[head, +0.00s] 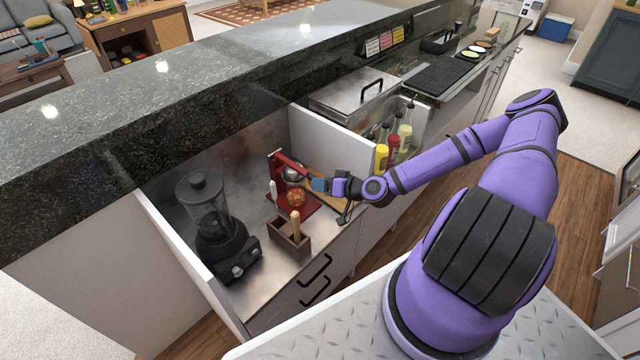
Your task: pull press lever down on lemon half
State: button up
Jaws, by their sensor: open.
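The red press (276,166) stands on the steel counter in the recess, with a silver cup (293,173) near its top. A red bar runs from the press top toward my gripper. My gripper (325,187) is open at the right side of the press, close to the bar's end. A small blue part shows there; I cannot tell whether it touches the fingers. An orange-red patterned round thing (296,197) sits low at the press. I cannot make out the lemon half.
A black blender (211,225) stands left of the press. A wooden box (290,238) with a wooden-handled tool is in front. Sauce bottles (392,146) stand to the right beyond a white divider (325,136). The raised stone bar top (120,130) runs behind.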

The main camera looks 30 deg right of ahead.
jog(key=v, duration=0.9)
jog(key=shift+s, duration=0.2)
jog(key=shift+d, duration=0.1)
jog(key=s+d+r+n+g+h, duration=0.2)
jog(key=d+r+n+g+h, duration=0.3)
jog(key=r+g, duration=0.55)
notch_tip(320, 180, up, 16)
jog(key=a+m+h, duration=0.1)
jog(key=m+h, duration=0.1)
jog(key=h, duration=0.2)
jog(key=s+a+r+m+t, duration=0.1)
jog(key=s+a+r, duration=0.6)
jog(key=s+r, duration=0.2)
jog(key=s+a+r+m+t+y, duration=0.1)
jog(key=s+a+r+t, duration=0.1)
jog(key=s+a+r, duration=0.5)
notch_tip(320, 180, up, 5)
jog(key=shift+s+r+y, duration=0.15)
jog(key=shift+s+y, duration=0.15)
jog(key=shift+s, duration=0.6)
